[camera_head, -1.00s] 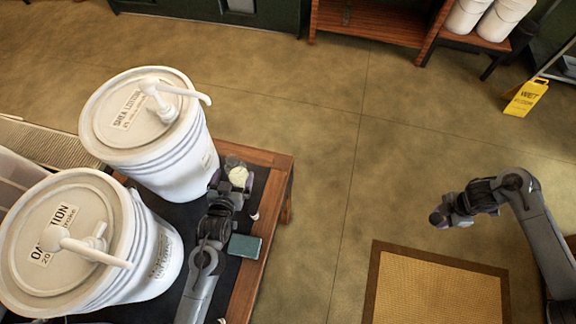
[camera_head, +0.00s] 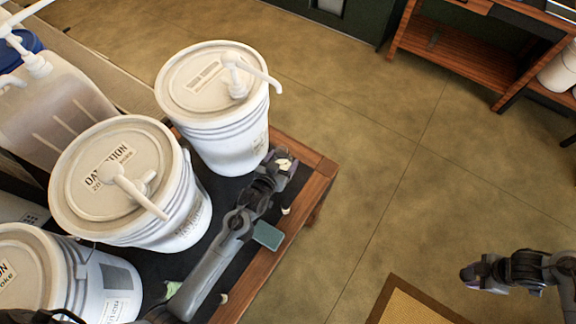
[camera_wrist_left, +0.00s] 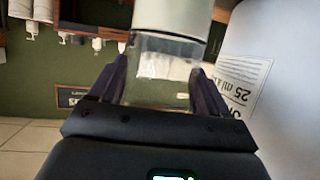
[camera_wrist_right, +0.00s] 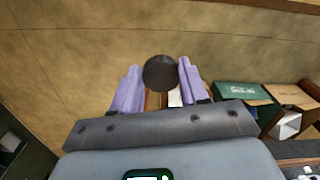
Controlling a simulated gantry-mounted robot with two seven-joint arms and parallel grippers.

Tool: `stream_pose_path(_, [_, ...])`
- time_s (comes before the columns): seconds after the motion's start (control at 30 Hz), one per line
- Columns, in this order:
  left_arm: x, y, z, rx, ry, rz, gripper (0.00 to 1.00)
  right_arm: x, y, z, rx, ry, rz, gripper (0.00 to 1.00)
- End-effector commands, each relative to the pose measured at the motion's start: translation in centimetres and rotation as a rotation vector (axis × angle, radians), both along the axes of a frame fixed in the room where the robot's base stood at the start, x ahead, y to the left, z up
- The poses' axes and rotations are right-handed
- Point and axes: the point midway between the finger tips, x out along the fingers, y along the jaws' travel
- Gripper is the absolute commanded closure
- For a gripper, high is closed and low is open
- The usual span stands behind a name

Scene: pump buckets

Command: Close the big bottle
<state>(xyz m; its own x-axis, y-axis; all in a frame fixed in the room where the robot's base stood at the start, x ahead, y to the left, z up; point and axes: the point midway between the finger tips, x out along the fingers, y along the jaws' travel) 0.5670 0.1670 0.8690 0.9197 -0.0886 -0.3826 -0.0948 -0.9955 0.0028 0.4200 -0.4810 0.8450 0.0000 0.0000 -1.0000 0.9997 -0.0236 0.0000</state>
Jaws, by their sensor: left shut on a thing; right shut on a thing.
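My left gripper (camera_head: 277,166) is beside the far pump bucket, over the table's right side. It is shut on a clear bottle (camera_wrist_left: 165,62), which shows up close between its fingers in the left wrist view. The bottle has a pale, milky part and a clear part, and its mouth cannot be made out. In the head view the bottle is small and mostly hidden by the gripper. My right gripper (camera_head: 468,275) is out over the floor at the right, well apart from the bottle. It is shut on a dark round cap (camera_wrist_right: 160,72), seen between its purple fingers.
White pump buckets (camera_head: 215,130) (camera_head: 125,190) stand along the table (camera_head: 318,185), close to my left arm. A teal box (camera_head: 268,236) lies by its edge. Open floor (camera_head: 370,160) lies between table and right arm.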

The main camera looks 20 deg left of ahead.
Motion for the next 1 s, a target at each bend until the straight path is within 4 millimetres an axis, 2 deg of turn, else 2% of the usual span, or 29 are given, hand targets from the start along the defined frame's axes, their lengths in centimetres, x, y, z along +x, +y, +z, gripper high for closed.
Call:
stream_pose_path(0.03, [0.0,0.0,0.0,0.0,0.0,0.0,0.52,0.0,0.0,0.0,0.0,0.0,0.0,0.88])
stream_pose_path(0.17, [0.0,0.0,0.1,0.0,-0.002,0.0,0.72,0.0,0.0,0.0,0.0,0.0,0.0,0.88])
stream_pose_path(0.57, [0.1,0.0,0.9,0.0,-0.004,0.0,0.72,0.0,0.0,0.1,0.0,0.0,0.0,0.88])
stream_pose_path(0.67, [0.1,0.0,1.8,0.0,-0.005,0.0,0.72,0.0,0.0,0.1,0.0,0.0,0.0,0.88])
stream_pose_path(0.83, [0.1,0.0,4.6,-0.001,-0.007,0.0,0.72,0.0,0.0,0.1,0.0,0.0,0.0,0.88])
stream_pose_path(1.0, [-1.1,-3.8,6.4,-0.006,-0.003,-0.002,0.72,0.0,0.0,0.0,0.0,0.0,0.0,0.88])
